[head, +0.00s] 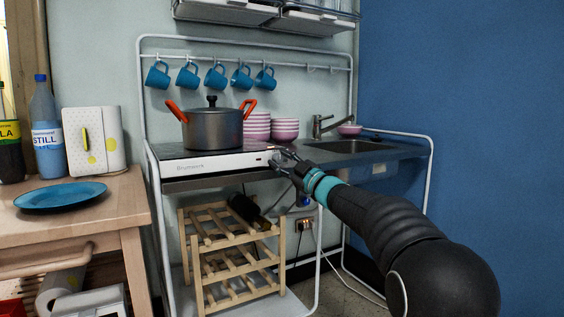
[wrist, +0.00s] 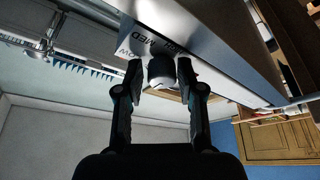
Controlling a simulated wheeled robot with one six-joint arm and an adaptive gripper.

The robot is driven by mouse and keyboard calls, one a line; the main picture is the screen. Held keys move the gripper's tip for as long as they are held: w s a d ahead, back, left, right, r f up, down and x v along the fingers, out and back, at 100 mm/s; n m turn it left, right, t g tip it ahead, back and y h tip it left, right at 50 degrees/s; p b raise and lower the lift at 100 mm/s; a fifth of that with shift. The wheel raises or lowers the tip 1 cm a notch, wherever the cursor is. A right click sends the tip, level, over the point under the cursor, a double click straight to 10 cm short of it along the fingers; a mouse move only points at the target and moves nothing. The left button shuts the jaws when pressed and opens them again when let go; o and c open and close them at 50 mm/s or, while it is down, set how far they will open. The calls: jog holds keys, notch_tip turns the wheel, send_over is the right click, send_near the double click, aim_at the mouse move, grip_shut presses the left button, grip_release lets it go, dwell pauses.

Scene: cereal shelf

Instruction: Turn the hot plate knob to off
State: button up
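The hot plate (head: 205,164) is a white slab with a "Brumwerk" label on its front, set on the metal kitchenette frame. My gripper (head: 280,157) is at the right end of that front. In the wrist view, my gripper (wrist: 161,75) has its two fingers apart, one on each side of a dark round knob (wrist: 162,72). Whether the fingers touch the knob cannot be told. Lettering including "MED" shows on the panel (wrist: 205,57) beside the knob. The knob's pointer and setting cannot be read. In the head view my fingers largely hide the knob.
A grey pot (head: 212,130) with red-orange handles stands on the hot plate. Pink striped bowls (head: 285,129) and a sink (head: 350,146) lie to the right. Blue mugs (head: 216,77) hang above. A wooden rack (head: 235,255) stands below. A wooden table (head: 100,208) is left.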

jog(key=shift+o, duration=0.5)
jog(key=v, duration=1.2)
jog(key=shift+a, duration=0.1)
